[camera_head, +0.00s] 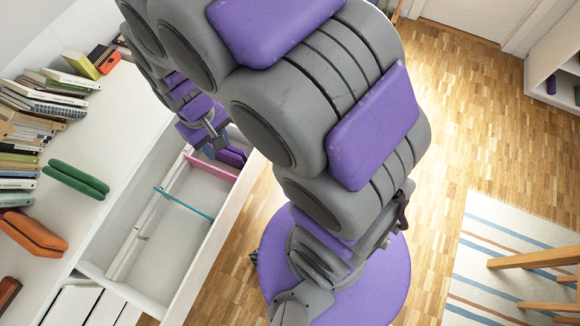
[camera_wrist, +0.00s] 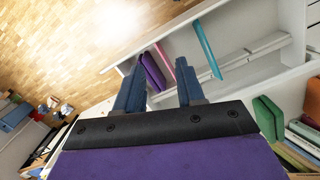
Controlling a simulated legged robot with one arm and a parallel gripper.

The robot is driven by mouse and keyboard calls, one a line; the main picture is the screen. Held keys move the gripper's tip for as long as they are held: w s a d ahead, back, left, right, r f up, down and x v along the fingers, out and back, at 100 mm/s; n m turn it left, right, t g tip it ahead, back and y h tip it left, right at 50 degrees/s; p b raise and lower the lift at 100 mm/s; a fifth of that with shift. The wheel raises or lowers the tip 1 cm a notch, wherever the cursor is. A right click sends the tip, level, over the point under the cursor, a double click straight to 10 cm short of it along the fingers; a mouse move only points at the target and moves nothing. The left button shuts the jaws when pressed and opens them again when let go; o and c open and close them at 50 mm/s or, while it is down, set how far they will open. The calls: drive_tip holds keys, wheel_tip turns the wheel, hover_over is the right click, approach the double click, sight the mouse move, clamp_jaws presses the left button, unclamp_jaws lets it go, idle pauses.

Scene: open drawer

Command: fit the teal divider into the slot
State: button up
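The teal divider (camera_head: 185,203) is a thin bar lying across the open white drawer (camera_head: 212,243). In the wrist view the teal divider (camera_wrist: 207,49) slants down, to the right of my fingers and apart from them. Its ends lie near the drawer's long sides; I cannot tell whether either sits in a slot. My gripper (camera_head: 212,146) is above the far end of the drawer.
A pink divider (camera_head: 211,167) crosses the drawer farther back, with purple books (camera_head: 231,157) behind it. Green (camera_head: 76,180) and orange (camera_head: 32,233) items and several books (camera_head: 40,108) lie on the white top at left. The drawer's near section is empty.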

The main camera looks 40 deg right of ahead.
drive_tip(key=s+d+r+m, duration=0.1)
drive_tip(key=s+d+r, duration=0.3)
drive_tip(key=s, duration=0.5)
drive_tip(key=s+d+r+m, duration=0.1)
drive_tip(key=s+d+r, duration=0.3)
drive_tip(key=s, duration=0.5)
drive_tip(key=shift+s+r+g, duration=0.3)
drive_tip(key=shift+s+r, duration=0.05)
drive_tip(key=shift+r, duration=0.25)
drive_tip(key=shift+d, duration=0.35)
drive_tip(key=shift+a, duration=0.15)
